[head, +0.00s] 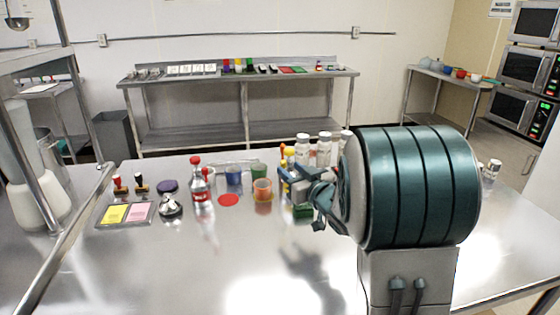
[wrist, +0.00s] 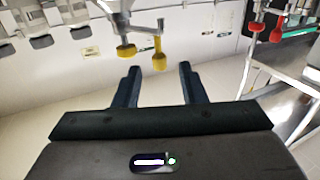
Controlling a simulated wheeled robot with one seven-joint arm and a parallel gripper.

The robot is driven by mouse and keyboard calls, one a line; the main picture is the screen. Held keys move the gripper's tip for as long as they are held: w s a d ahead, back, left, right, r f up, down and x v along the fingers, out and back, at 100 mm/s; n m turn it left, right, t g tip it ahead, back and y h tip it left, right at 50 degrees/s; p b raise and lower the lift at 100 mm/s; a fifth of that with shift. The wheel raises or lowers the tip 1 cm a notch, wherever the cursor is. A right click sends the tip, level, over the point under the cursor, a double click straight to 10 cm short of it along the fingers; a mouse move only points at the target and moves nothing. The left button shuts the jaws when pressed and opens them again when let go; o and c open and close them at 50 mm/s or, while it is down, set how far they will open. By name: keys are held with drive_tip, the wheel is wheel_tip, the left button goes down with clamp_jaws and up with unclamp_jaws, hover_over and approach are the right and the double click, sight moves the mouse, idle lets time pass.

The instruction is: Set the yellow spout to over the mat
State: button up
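In the wrist view my gripper (wrist: 159,72) has its two dark fingers spread wide apart. A yellow upright piece (wrist: 159,55) on a metal arm appears in line with the gap, its lower end near the fingertips; I cannot tell if it is between them. A yellow knob (wrist: 125,50) hangs from metal just left of it. I cannot tell for sure which is the spout. In the head view my gripper (head: 286,180) is partly hidden by my arm, beside a small yellow-orange part (head: 283,151). A flat red round mat (head: 229,199) lies to its left on the steel table.
An orange cup (head: 263,190) stands between the mat and my gripper. A red-capped bottle (head: 202,190) stands left of the mat. White-capped jars (head: 324,147) stand behind my gripper. A tray (head: 124,214) lies at left. The table's front is clear.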

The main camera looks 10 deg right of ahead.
sight(285, 165)
drive_tip(key=x, duration=0.6)
drive_tip(key=shift+w+a, duration=0.1)
drive_tip(key=shift+w, duration=0.2)
clamp_jaws()
